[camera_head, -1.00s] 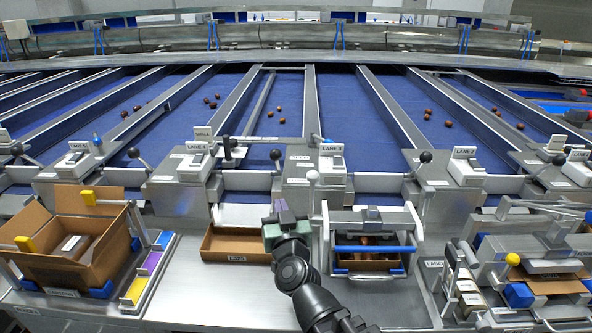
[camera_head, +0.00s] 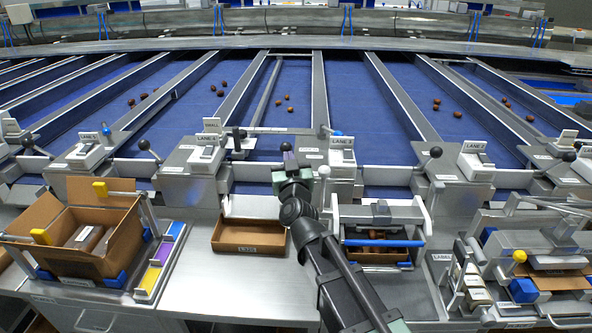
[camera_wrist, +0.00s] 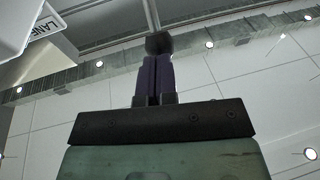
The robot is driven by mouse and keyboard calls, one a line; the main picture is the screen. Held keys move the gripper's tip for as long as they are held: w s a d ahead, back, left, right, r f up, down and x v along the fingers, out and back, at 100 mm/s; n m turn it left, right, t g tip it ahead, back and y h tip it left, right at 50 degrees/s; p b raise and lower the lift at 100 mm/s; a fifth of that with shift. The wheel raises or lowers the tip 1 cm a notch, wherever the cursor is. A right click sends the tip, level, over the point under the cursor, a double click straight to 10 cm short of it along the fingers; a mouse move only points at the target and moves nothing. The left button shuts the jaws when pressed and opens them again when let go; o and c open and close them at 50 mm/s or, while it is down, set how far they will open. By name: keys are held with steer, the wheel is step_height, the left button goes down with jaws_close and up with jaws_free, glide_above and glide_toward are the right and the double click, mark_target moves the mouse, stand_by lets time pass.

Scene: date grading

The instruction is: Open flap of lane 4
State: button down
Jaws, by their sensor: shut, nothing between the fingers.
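A black ball-ended lever (camera_head: 286,147) stands left of a white lane switch box (camera_head: 342,146). The box's lane number is too small to read surely. A steel flap (camera_head: 254,188) stands across the mouth of the lane left of that box. My gripper (camera_head: 289,157) is just below the lever's ball and hides its rod. In the wrist view, my gripper's purple fingers (camera_wrist: 154,72) are shut together, with the ball (camera_wrist: 159,43) right at their tips. I cannot tell whether they touch. A cut-off lane label (camera_wrist: 47,27) shows at upper left.
An empty cardboard tray (camera_head: 249,249) stands below the flap. A white-framed station with a blue bar (camera_head: 383,243) stands right of my arm, and a white knob (camera_head: 324,171) rises close right of my gripper. Other levers (camera_head: 435,152) flank neighbouring lanes.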

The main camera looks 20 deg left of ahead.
mark_target(289, 144)
steer(key=shift+w+a+r, duration=0.1)
steer(key=shift+w+a, duration=0.05)
steer(key=shift+w, duration=0.2)
steer(key=shift+w+r, duration=0.1)
steer(key=shift+r, duration=0.05)
steer(key=shift+w+a+r+p, duration=0.15)
steer(key=shift+w+r+p, duration=0.4)
steer(key=shift+r+p, duration=0.15)
steer(key=shift+w+a+r+p, duration=0.15)
steer(key=shift+w+r+p, duration=0.2)
steer(key=shift+w+p, duration=0.15)
steer(key=shift+w+a+r+p, duration=0.1)
steer(key=shift+w+r+p, duration=0.25)
steer(key=shift+w, duration=0.2)
steer(key=shift+w+a+r+p, duration=0.15)
steer(key=shift+w+r+p, duration=0.2)
steer(key=shift+w, duration=0.4)
steer(key=shift+w+a+r+p, duration=0.15)
steer(key=shift+w+r+p, duration=0.15)
steer(key=shift+w, duration=0.45)
